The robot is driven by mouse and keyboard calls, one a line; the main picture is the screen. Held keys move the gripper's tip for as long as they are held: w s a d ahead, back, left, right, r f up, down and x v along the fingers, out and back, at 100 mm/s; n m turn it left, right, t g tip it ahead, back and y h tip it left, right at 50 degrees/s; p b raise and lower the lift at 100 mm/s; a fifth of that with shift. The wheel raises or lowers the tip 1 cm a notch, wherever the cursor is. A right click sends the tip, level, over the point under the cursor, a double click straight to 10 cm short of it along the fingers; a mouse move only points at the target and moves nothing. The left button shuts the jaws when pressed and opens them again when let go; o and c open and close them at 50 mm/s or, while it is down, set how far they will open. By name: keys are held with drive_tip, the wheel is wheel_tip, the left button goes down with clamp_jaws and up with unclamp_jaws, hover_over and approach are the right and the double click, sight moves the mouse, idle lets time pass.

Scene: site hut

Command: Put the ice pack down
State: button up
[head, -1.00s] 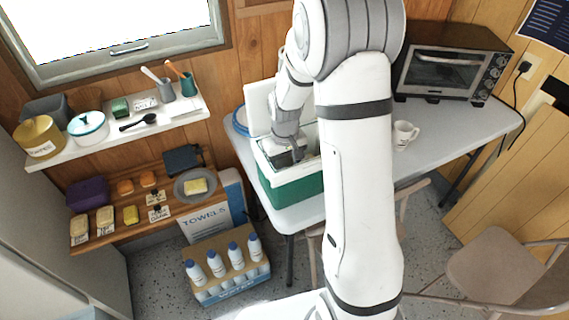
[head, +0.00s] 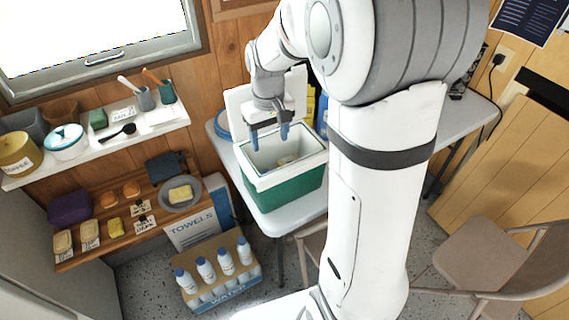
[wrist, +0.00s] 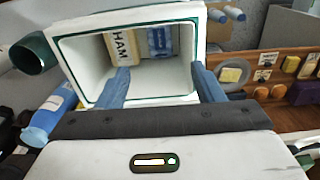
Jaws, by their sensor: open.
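The green and white cooler (head: 285,188) stands open on the table, its lid raised at the back. In the wrist view its white inside shows below the rim (wrist: 62,68). The blue ice pack (wrist: 160,41) lies inside on the floor, by the far wall, beside a cream pack marked HAM (wrist: 122,46). I cannot make out the ice pack in the head view. My gripper (head: 268,136) is above the cooler's opening, fingers pointing down, wide apart and empty. Its two blue fingers also show in the wrist view (wrist: 160,72), with the ice pack between and beyond them.
A wooden shelf with food packs and a grey plate (head: 202,196) is left of the table. A white shelf (head: 100,148) hangs above it. A crate of bottles (head: 240,285) stands on the floor. A chair (head: 495,255) stands at right.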

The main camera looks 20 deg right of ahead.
drive_tip(key=s+r+m+t, duration=0.1)
drive_tip(key=s+r, duration=0.1)
drive_tip(key=s, duration=0.7)
drive_tip(key=s+r+m+t, duration=0.1)
drive_tip(key=s+r, duration=0.1)
drive_tip(key=s, duration=0.7)
drive_tip(key=shift+s+r, duration=0.2)
drive_tip(key=shift+r, duration=0.2)
drive_tip(key=shift+a, duration=0.1)
drive_tip(key=shift+c, duration=0.4)
